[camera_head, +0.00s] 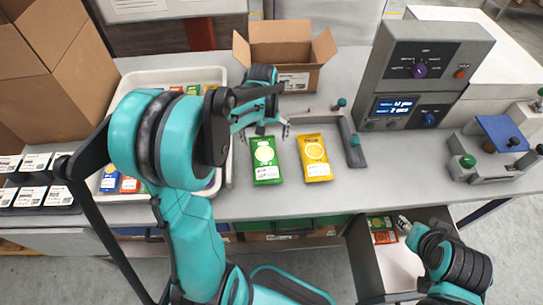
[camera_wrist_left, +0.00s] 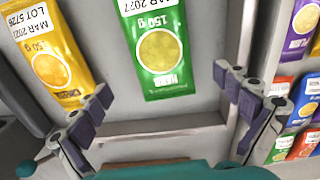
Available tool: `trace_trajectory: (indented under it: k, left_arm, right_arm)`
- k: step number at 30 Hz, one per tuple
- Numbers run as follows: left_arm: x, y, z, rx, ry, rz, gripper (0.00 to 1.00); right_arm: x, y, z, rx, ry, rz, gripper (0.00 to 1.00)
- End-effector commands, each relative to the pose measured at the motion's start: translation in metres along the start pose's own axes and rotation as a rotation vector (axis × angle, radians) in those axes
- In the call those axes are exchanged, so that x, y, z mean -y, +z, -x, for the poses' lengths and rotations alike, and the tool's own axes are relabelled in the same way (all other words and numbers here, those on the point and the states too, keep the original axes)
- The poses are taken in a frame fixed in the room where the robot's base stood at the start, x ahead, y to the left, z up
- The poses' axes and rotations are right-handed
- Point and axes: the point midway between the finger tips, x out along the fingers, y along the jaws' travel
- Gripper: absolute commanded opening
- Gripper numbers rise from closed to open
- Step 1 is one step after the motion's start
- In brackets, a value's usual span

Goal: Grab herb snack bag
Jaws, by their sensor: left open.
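The green herb snack bag (camera_head: 265,161) lies flat on the grey table, label up. In the left wrist view the herb bag (camera_wrist_left: 161,47) shows the word HERB, upside down, and sits ahead of and between the fingers. My left gripper (camera_head: 264,130) is open and empty, just behind the bag's far end in the head view. Its spread fingers show in the left wrist view (camera_wrist_left: 162,84), apart from the bag. My right gripper (camera_head: 404,223) is low at the right by the open drawer; its fingers are too small to judge.
A yellow bag (camera_head: 314,158) lies right of the green one. A white tray (camera_head: 150,77) of several bags stands left. Behind are an open cardboard box (camera_head: 288,52) and a grey weigher console (camera_head: 418,75). An open drawer (camera_head: 368,262) holds green and red bags.

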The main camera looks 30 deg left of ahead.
Motion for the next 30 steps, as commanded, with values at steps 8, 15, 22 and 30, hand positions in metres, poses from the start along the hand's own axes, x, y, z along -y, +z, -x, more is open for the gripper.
trace_trajectory:
  k: [8, 15, 22, 30]
  left_arm:
    - [0.001, 0.001, -0.032, -0.001, 0.001, -0.001, 1.00]
    - [0.002, 0.002, -0.066, -0.002, 0.001, -0.002, 1.00]
    - [0.002, 0.002, -0.066, -0.002, 0.001, -0.002, 1.00]
    - [0.002, 0.002, -0.065, -0.002, 0.001, -0.002, 0.48]
  right_arm:
    - [0.000, 0.010, -0.013, 0.000, 0.000, 0.000, 0.40]
    - [0.000, 0.019, -0.027, 0.000, 0.000, 0.000, 0.40]
    - [0.000, 0.018, -0.025, 0.000, 0.000, 0.000, 0.40]
    - [0.000, 0.018, -0.025, 0.000, 0.000, 0.000, 0.40]
